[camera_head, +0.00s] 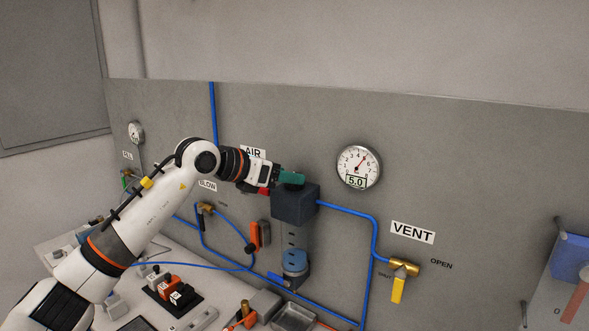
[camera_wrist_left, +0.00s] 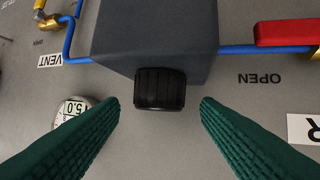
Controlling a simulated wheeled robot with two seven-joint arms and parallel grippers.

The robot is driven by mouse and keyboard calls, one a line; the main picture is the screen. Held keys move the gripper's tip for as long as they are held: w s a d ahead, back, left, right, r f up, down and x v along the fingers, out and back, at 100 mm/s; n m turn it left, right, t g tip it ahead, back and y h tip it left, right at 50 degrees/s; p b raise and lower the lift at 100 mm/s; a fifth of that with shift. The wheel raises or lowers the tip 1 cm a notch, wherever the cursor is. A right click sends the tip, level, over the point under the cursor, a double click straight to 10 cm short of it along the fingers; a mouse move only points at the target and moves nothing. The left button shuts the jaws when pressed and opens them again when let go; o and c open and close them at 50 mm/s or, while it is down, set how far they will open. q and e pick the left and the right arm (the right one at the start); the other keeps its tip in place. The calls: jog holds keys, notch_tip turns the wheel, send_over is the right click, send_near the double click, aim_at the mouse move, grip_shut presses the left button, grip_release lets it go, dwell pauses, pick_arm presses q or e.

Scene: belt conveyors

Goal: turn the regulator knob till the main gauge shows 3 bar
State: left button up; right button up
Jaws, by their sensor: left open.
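The main gauge (camera_head: 358,167) on the grey panel has a red needle and a digital window reading 5.0; part of it shows upside down in the left wrist view (camera_wrist_left: 72,112). The regulator is a dark block (camera_head: 295,205) right of the AIR label, also in the left wrist view (camera_wrist_left: 155,35). Its black ribbed knob (camera_wrist_left: 160,88) shows in the left wrist view; the gripper hides it in the head view. My left gripper (camera_head: 290,179) is open, its green fingers on either side of the knob with a gap at each side. My right gripper is out of view.
Blue hoses run along the panel, one (camera_head: 350,209) from the regulator to the brass vent valve (camera_head: 404,268) with a yellow handle. A blow valve (camera_head: 205,208) sits behind my left arm. A bench (camera_head: 225,292) below holds several small items.

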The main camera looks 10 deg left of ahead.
pick_arm(q)
jog(key=shift+p+x, duration=0.35)
jog(key=shift+x, duration=0.85)
jog(key=shift+w+d+f, duration=0.25)
jog(key=shift+w+d, duration=0.05)
jog(key=shift+w, duration=0.05)
